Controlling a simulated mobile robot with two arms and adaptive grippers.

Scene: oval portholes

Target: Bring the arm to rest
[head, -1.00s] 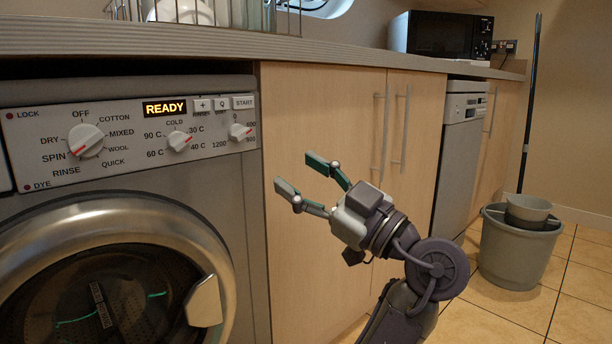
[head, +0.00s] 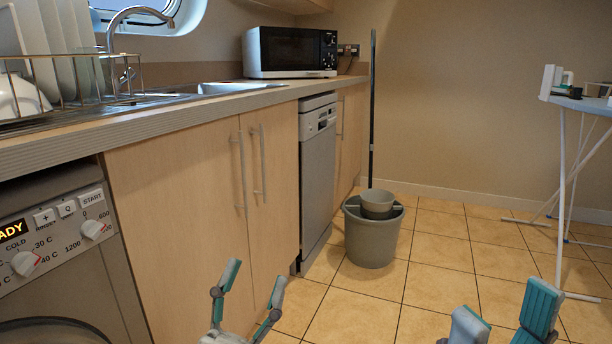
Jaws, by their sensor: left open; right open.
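My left gripper (head: 252,286) is at the bottom of the head view, left of centre. Its two teal-tipped fingers point up and stand well apart, with nothing between them. It is in front of the wooden cupboard doors (head: 195,190) and seems clear of them. My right gripper (head: 503,318) is at the bottom right, over the tiled floor. Its fingers are also apart and empty, and its lower part is cut off by the frame. Most of both arms is out of view.
The washing machine (head: 62,232) is at the left under the counter (head: 180,112). A grey bucket (head: 372,238) stands on the floor past the dishwasher (head: 318,175). An ironing board (head: 585,104) stands at the right. The tiled floor (head: 450,270) between them is open.

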